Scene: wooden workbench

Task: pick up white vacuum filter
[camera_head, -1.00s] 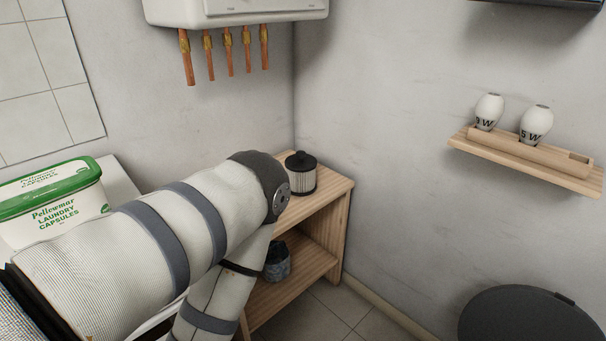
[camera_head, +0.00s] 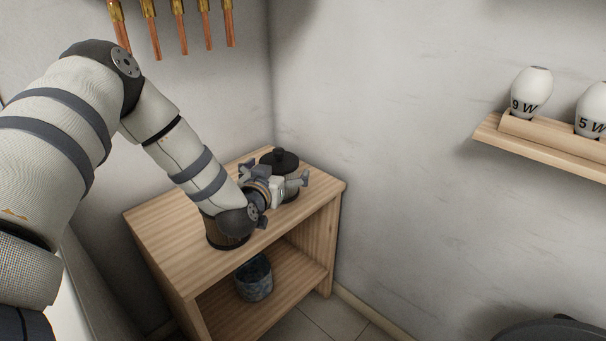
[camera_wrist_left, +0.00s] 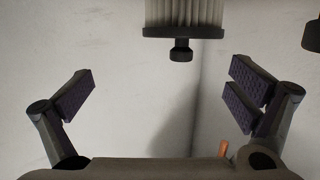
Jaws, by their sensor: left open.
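The white vacuum filter (camera_head: 279,159) stands upright on the top of the wooden shelf unit, near the wall corner. Its black knobbed cap shows in the head view, while my gripper hides much of its body. My left gripper (camera_head: 284,199) is on the near side of the filter, with its fingers spread. In the left wrist view the filter's white pleats (camera_wrist_left: 184,13) and dark knob appear upside down at the top edge, beyond and between the open fingers (camera_wrist_left: 160,95). Nothing is held. My right gripper is not in view.
A brown cylinder (camera_head: 222,234) stands on the shelf unit (camera_head: 165,225) under my left forearm, partly hidden. A blue-grey patterned pot (camera_head: 254,279) is on the lower shelf. A wall rack (camera_head: 545,148) with white bulbs hangs at right. Copper pipes (camera_head: 180,30) hang above left.

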